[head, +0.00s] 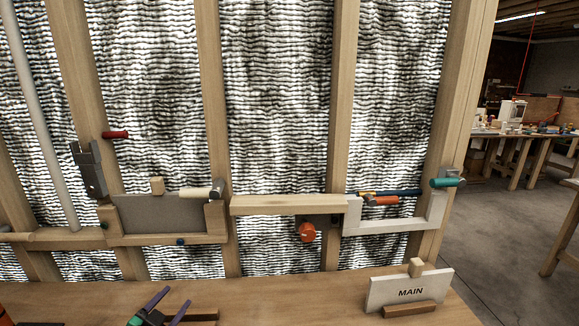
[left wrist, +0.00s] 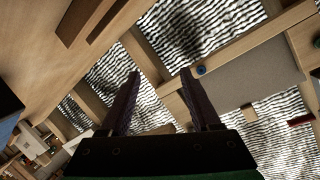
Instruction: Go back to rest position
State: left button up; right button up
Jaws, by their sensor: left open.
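My left gripper (head: 177,297) shows low in the head view, over the wooden bench (head: 250,290) at its left part. Its two purple fingers stand apart with nothing between them. In the left wrist view the gripper (left wrist: 160,74) is also open and empty, with the wall frame beyond its fingers. My right gripper is not in view in either picture.
A white MAIN sign (head: 410,290) stands on the bench at right. A dark wooden piece (head: 203,314) lies beside my left gripper. The wall holds a grey panel (head: 160,217), an orange knob (head: 307,232) and a white bracket (head: 390,227). The bench middle is clear.

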pick_arm(q)
jog(key=s+f+n+g, duration=0.1)
jog(key=s+f+g, duration=0.1)
jog(key=s, duration=0.1)
jog(key=s+d+f+n+g+y, duration=0.1)
jog(key=s+f+g, duration=0.1)
jog(key=s+f, duration=0.1)
jog(key=s+d+f+n+g, duration=0.1)
jog(key=s+f, duration=0.2)
jog(key=s, duration=0.2)
jog(key=shift+d+n+g+y, duration=0.1)
jog(key=shift+n+g+y, duration=0.2)
jog(key=shift+n+g, duration=0.1)
jog(key=s+d+f+n+g+h, duration=0.1)
jog(key=s+d+f+g, duration=0.15)
jog(key=s, duration=0.35)
jog(key=s+d+f+g, duration=0.1)
jog(key=s+g, duration=0.2)
jog(key=s, duration=0.4)
notch_tip(320, 180, down, 24)
jog(key=s+g, duration=0.1)
jog(key=s, duration=0.2)
jog(key=s+a+f, duration=0.1)
jog(key=s+f, duration=0.5)
jog(key=s, duration=0.2)
jog(key=s+a+f+g, duration=0.1)
jog(key=s+a+f, duration=0.1)
jog(key=s+f, duration=0.5)
jog(key=shift+s+a, duration=0.25)
jog(key=shift+s, duration=0.1)
